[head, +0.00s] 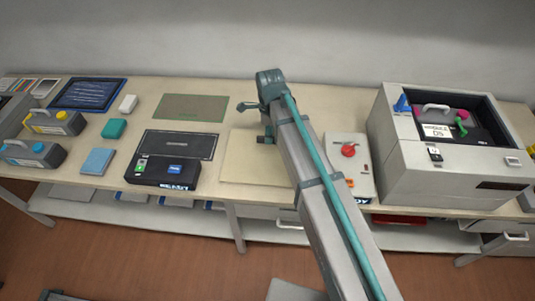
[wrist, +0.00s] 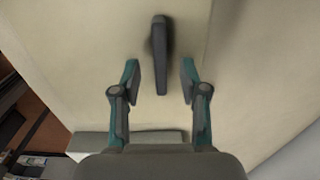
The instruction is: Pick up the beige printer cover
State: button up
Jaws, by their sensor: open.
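The beige printer cover (head: 243,170) is a flat, pale square panel lying on the table in the middle of the head view, partly hidden by my arm. In the wrist view the beige panel (wrist: 80,50) fills much of the picture, with a dark upright handle (wrist: 159,45) on it. My gripper (wrist: 160,75) is open, with its teal-and-grey fingers on either side of the handle's lower end. I cannot tell whether they touch it or how high they are. In the head view my gripper (head: 256,122) is over the panel's far part.
A dark box (head: 165,174) and a dark mat (head: 180,144) lie left of the cover. A grey box with a red knob (head: 348,150) and a large printer (head: 440,175) stand to the right. A green mat (head: 190,107) lies behind.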

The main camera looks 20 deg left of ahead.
jog(key=shift+f+p, duration=0.35)
jog(key=shift+f, duration=1.1)
jog(key=shift+c, duration=0.4)
grip_shut()
